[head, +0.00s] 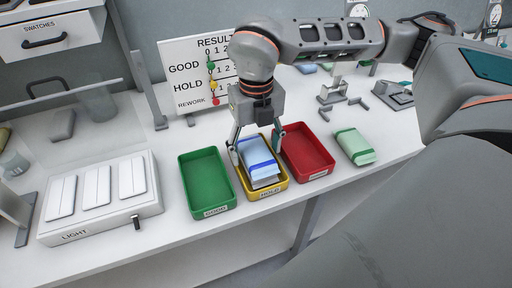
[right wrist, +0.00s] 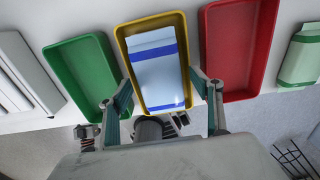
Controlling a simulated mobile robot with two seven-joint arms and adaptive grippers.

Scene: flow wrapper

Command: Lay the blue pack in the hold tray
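The blue pack (head: 260,165) is light blue with darker blue bands. It lies inside the yellow hold tray (head: 264,193), filling most of it, and also shows in the right wrist view (right wrist: 156,72). The hold tray's yellow rim shows around the pack in that view (right wrist: 150,20). My right gripper (head: 256,153) is above the hold tray, pointing down. Its fingers are spread wide, one on each side of the pack, with a visible gap on the right side in the wrist view. My left gripper is not in view.
The empty green tray (head: 207,180) is left of the hold tray, and the empty red tray (head: 308,155) is right of it. A green pack (head: 354,146) lies farther right. A light box (head: 100,195) stands at left. A results board (head: 196,68) stands behind.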

